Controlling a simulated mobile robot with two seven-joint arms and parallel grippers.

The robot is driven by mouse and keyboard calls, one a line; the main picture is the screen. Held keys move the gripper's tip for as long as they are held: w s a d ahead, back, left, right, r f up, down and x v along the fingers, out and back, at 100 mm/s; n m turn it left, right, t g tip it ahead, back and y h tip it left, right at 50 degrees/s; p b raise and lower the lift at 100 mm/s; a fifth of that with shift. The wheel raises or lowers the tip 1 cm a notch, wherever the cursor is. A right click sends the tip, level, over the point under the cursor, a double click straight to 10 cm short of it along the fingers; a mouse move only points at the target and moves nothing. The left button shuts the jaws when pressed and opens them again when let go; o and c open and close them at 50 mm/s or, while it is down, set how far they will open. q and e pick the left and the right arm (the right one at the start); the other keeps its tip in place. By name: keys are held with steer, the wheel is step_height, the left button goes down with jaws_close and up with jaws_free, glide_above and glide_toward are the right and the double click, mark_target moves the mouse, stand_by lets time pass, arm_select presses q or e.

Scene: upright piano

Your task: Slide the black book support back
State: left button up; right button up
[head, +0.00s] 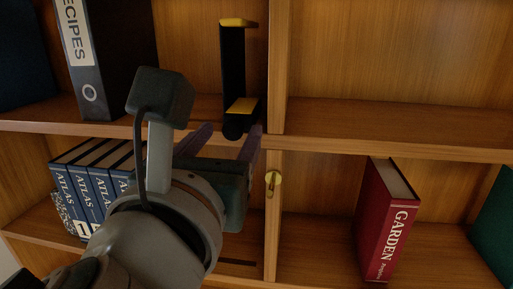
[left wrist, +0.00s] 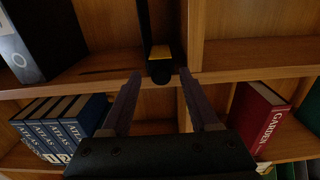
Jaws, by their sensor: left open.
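The black book support (head: 233,70) stands upright on the upper left shelf, close to the vertical divider. It has yellow faces on its top and foot, and a rounded black front end at the shelf's front edge. In the left wrist view the support (left wrist: 160,62) shows ahead, between the fingers' lines. My left gripper (head: 230,132) is open and empty, in front of the shelf edge and just below the support's foot. Its fingers (left wrist: 160,98) appear apart from the support in the left wrist view, though the exact gap is hard to judge. My right gripper is not in view.
A black RECIPES binder (head: 110,60) stands left of the support. A red GARDEN book (head: 385,220) leans on the lower right shelf. The divider (head: 272,215) carries a brass key or knob (head: 273,180). The upper right shelf is empty.

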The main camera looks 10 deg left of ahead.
arm_select(q)
steer(key=s+b, duration=0.2)
steer(key=s, duration=0.5)
steer(key=shift+s, duration=0.25)
steer(key=shift+a, duration=0.2)
steer(key=s+a+f+n+g+y+p, duration=0.2)
steer(key=a+n+g+p, duration=0.25)
steer(key=n, duration=0.55)
steer(key=s+a+f+n+g+y+p, duration=0.1)
steer(key=s+a+f+n+g+p, duration=0.2)
steer(key=a+n, duration=0.45)
steer(key=s+d+f+n+g+h+p, duration=0.1)
steer(key=s+n+g+h+p, duration=0.1)
steer(key=s+n+g+p, duration=0.2)
steer(key=s+n+g, duration=0.3)
steer(key=s+n, duration=0.5)
steer(key=n, duration=0.5)
steer(key=shift+d+h, duration=0.2)
steer(key=shift+h, duration=0.1)
